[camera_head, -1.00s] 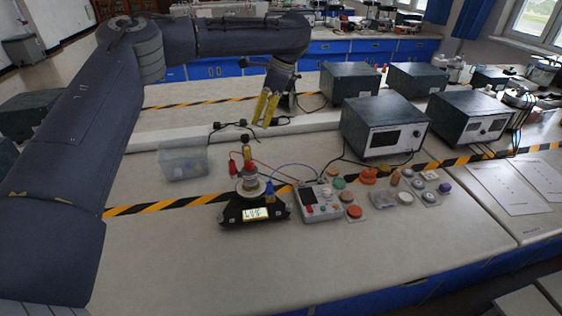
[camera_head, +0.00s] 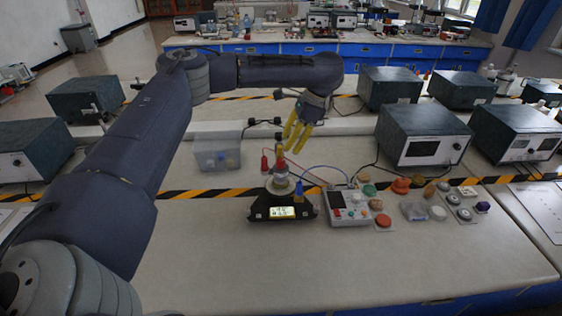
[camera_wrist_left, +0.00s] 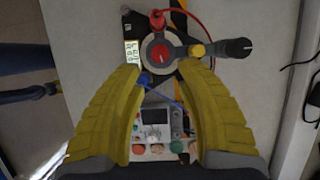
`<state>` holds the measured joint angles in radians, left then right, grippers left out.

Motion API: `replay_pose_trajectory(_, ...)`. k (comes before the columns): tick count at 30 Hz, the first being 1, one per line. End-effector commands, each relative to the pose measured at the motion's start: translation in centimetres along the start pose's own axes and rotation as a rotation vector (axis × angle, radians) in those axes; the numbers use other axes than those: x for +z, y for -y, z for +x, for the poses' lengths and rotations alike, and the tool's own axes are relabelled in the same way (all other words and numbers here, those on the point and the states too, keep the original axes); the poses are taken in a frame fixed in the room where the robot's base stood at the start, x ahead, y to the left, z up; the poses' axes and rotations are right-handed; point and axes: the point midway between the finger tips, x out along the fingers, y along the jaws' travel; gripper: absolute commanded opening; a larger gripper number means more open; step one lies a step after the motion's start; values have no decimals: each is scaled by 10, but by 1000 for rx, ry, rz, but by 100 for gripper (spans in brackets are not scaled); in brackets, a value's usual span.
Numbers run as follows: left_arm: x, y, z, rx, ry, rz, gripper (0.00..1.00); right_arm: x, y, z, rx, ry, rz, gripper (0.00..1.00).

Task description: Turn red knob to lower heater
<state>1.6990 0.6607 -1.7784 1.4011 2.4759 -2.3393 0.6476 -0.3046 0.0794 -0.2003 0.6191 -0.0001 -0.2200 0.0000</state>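A round red knob (camera_wrist_left: 162,52) with a grey ring shows between my fingers in the left wrist view. It sits on a black device with a lit display (camera_head: 283,212) in the head view, where the knob (camera_head: 281,163) is small and hard to make out. My left gripper (camera_head: 297,138) has yellow fingers pointing down, behind and above the device. In the left wrist view my left gripper (camera_wrist_left: 163,67) is open, with its fingertips on either side of the knob's lower part in the picture. No contact with the knob can be seen. My right gripper is not in view.
A red plug (camera_head: 264,163) and a yellow plug (camera_wrist_left: 197,50) stand close around the knob, with wires. A control box (camera_head: 348,206) and several coloured caps lie to the right. A clear bin (camera_head: 217,158) stands to the left. The front tabletop is clear.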

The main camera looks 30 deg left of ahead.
Motion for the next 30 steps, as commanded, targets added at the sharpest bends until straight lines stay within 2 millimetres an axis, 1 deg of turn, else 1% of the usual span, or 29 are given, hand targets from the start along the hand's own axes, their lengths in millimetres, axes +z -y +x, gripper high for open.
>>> replay_pose_trajectory(1, 0, -1, 11, 5, 1, 2, 36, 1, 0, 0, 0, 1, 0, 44)
replay_pose_trajectory(6, 0, -1, 38, 4, 1, 1, 36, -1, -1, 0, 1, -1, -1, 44)
replay_pose_trajectory(12, 0, 0, 63, 2, 1, 1, 36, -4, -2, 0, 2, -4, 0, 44)
replay_pose_trajectory(15, 0, 0, 71, 1, 1, 0, 36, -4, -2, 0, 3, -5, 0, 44)
replay_pose_trajectory(22, 0, 0, 80, 1, 0, 0, 36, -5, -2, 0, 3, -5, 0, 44)
replay_pose_trajectory(30, 0, 0, 81, 0, 0, 0, 36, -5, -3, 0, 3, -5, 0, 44)
